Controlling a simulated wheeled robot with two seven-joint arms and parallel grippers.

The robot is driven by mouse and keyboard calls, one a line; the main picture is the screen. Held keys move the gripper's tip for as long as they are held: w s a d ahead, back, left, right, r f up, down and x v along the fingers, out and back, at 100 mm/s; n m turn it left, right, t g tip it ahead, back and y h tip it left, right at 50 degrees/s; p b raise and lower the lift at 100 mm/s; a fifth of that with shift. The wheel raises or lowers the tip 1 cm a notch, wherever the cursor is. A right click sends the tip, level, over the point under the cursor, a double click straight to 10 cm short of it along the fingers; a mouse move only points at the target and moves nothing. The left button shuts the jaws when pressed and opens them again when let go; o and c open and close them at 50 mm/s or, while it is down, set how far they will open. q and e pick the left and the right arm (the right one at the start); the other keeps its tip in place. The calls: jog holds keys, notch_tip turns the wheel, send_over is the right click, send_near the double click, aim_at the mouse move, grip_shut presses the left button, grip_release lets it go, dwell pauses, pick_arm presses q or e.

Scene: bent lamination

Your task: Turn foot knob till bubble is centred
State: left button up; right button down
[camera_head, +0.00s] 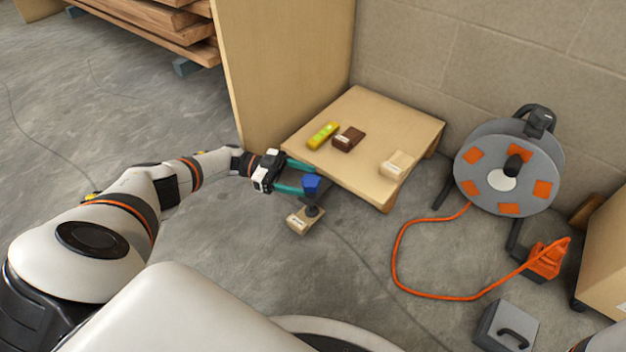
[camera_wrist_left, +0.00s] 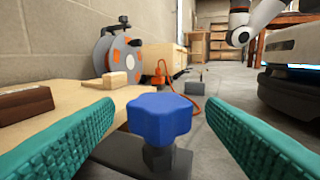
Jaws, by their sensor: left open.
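The blue foot knob (camera_head: 311,184) stands at the near left corner of the low wooden platform. In the left wrist view the knob (camera_wrist_left: 158,118) is lobed and sits on a dark stem over a dark bracket. My left gripper (camera_head: 296,178) is open, with its teal fingers on either side of the knob; gaps show on both sides in the left wrist view (camera_wrist_left: 160,125). The yellow level (camera_head: 323,135) lies on the platform (camera_head: 350,120); its green vial shows, but the bubble is too small to place. My right gripper is out of view.
A dark brown block (camera_head: 348,139) and a pale block (camera_head: 397,165) lie on the platform. A cable reel (camera_head: 510,165) with an orange cable stands at right. A grey weight (camera_head: 505,326) stands on the floor.

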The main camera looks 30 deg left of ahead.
pick_arm(q)
jog(key=v, duration=0.2)
jog(key=shift+s+a, duration=0.1)
jog(key=shift+a, duration=0.2)
jog(key=shift+s, duration=0.1)
dwell(0.3)
